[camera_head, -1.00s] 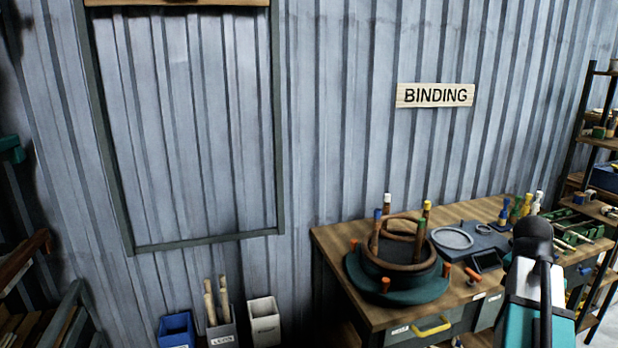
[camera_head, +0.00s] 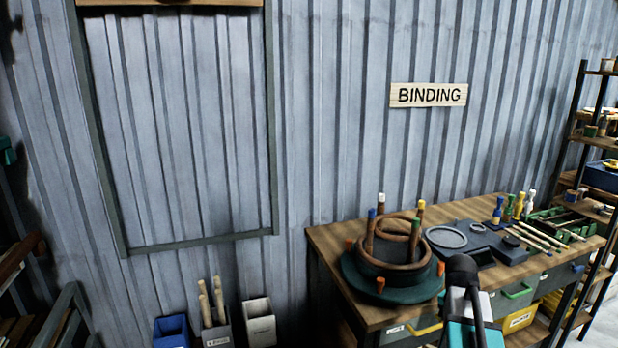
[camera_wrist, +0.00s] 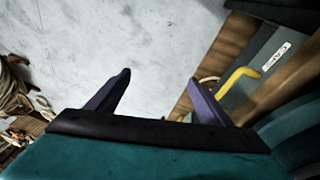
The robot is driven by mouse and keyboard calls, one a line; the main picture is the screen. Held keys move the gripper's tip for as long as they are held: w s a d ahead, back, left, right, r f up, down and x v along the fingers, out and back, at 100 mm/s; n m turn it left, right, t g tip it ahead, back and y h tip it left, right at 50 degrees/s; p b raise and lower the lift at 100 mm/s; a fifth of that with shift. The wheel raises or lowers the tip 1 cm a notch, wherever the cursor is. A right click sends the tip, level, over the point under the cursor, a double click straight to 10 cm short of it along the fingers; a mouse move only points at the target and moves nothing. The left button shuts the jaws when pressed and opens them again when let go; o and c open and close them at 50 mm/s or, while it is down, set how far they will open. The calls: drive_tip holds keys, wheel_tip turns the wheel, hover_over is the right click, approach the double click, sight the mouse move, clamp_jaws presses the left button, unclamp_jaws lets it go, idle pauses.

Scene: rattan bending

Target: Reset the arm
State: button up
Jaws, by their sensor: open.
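In the wrist view my gripper (camera_wrist: 160,95) is open, with its two dark purple fingers spread apart and nothing between them. Pale grey floor (camera_wrist: 140,45) shows beyond the fingers. The right finger appears in front of a yellow drawer handle (camera_wrist: 237,79); I cannot tell how close it is. In the head view my arm stands at the bottom right in front of the wooden bench (camera_head: 340,240); the fingers are hidden there.
The bench holds a green round jig (camera_head: 400,288) with brown rattan rings and pegs, a grey ring (camera_head: 446,237) and several tools. Bins (camera_head: 172,330) stand by the wall at lower left. A shelf rack (camera_head: 590,140) is at right.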

drive_tip(key=s+a+f+n+g+y, duration=0.15)
drive_tip(key=s+a+f, duration=0.25)
drive_tip(key=a+f, duration=0.65)
drive_tip(key=s+a+f+n+g, duration=0.3)
drive_tip(key=a+f, duration=0.4)
drive_tip(key=f, duration=0.7)
drive_tip(key=s+a+f+n, duration=0.4)
drive_tip(key=s+a+f, duration=0.2)
drive_tip(key=s+f, duration=0.2)
drive_tip(key=s+a+f+n+y, duration=0.1)
drive_tip(key=s+a+f+n, duration=0.3)
drive_tip(key=s, duration=0.8)
drive_tip(key=shift+a+f, duration=1.3)
drive_tip(key=shift+f, duration=0.75)
drive_tip(key=shift+n+g+y, duration=0.25)
